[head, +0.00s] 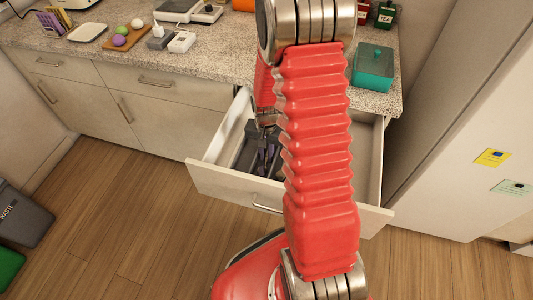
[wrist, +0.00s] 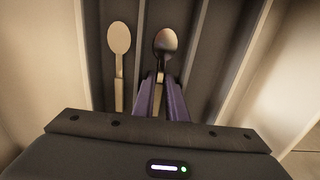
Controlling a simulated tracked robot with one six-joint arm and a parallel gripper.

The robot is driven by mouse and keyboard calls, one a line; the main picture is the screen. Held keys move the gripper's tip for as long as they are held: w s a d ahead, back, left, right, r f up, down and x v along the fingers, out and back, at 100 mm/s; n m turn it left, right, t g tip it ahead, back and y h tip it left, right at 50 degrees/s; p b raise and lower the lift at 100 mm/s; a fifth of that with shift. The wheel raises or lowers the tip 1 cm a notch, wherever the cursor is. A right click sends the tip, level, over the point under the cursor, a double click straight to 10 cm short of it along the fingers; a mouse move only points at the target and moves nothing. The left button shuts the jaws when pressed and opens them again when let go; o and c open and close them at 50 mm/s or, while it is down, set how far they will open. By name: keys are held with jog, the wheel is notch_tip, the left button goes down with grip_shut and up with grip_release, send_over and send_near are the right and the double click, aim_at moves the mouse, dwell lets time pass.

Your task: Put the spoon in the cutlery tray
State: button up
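A dark cutlery tray (head: 243,158) lies in the open drawer, and its long compartments fill the wrist view (wrist: 210,60). A spoon (wrist: 165,42) with a dark, shiny bowl and a pale handle lies along one compartment, its bowl pointing away from me. My gripper (wrist: 161,82), with purple fingers, reaches down into the tray and is closed around this spoon's handle. In the head view my gripper (head: 266,158) is low inside the drawer, partly hidden by my arm. Whether the spoon touches the tray floor is not clear.
A second, cream spoon (wrist: 119,40) lies in the compartment to the left. The drawer (head: 235,185) stands pulled out, its walls close around my gripper. The counter (head: 232,62) above holds a teal box (head: 373,68) at right. A white fridge (head: 475,130) stands right of the drawer.

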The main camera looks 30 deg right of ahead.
aim_at(266, 158)
jog(key=shift+o, duration=0.6)
jog(key=shift+r, duration=0.15)
notch_tip(266, 158, up, 12)
dwell(0.4)
jog(key=shift+s+a+r, duration=0.1)
jog(key=shift+a, duration=0.05)
dwell(0.3)
jog(key=s+a+r+n+t, duration=0.1)
jog(key=s+a+r+n, duration=0.1)
jog(key=a+r, duration=0.3)
jog(key=s+a+r+n+t, duration=0.1)
jog(key=s+a+r+n, duration=0.15)
jog(key=r, duration=0.55)
jog(key=s+a+r+n+t, duration=0.3)
jog(key=s+a+r+n, duration=0.2)
jog(key=s+a+r, duration=0.3)
jog(key=shift+s+a, duration=0.15)
jog(key=shift+s, duration=1.1)
jog(key=shift+r, duration=0.1)
